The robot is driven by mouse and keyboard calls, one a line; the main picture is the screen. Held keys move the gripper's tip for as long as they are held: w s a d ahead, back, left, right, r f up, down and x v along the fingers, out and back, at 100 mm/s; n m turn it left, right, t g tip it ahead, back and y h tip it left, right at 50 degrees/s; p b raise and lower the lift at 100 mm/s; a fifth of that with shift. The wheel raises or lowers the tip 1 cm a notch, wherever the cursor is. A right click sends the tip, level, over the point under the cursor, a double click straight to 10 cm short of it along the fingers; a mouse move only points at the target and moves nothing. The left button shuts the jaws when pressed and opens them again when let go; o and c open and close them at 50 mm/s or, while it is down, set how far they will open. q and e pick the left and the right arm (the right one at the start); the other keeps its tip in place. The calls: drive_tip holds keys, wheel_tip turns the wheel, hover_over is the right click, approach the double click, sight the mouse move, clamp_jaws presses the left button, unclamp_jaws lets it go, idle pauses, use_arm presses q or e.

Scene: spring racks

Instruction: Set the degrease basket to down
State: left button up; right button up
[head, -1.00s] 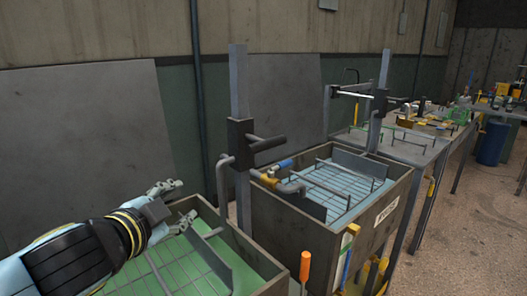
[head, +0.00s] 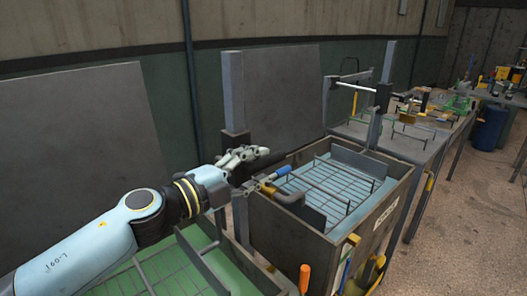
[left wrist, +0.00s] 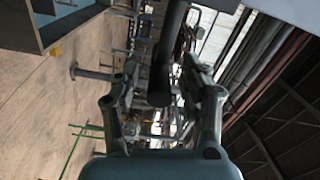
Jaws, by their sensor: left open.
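The near tank (head: 270,278) holds green liquid and a grey wire basket (head: 213,270); I take this as the degrease station. Its height in the liquid is hard to tell. A grey post (head: 232,92) behind it carries a dark slider (head: 236,140) with a dark bar handle (head: 268,160). My left gripper (head: 246,164) is open at the handle and hides part of the slider. In the left wrist view the dark bar (left wrist: 163,65) runs between the two open fingers (left wrist: 162,88), with no clear grip on it. My right gripper is not in view.
A second tank (head: 392,208) with pale blue liquid, a wire basket and a label stands close on the right. A blue-handled valve (head: 275,173) and bent pipe sit between the tanks. An orange handle (head: 304,278) stands at the front. Grey panels line the wall.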

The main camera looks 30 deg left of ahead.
use_arm(q)
drive_tip(key=shift+x, duration=1.25)
clamp_jaws()
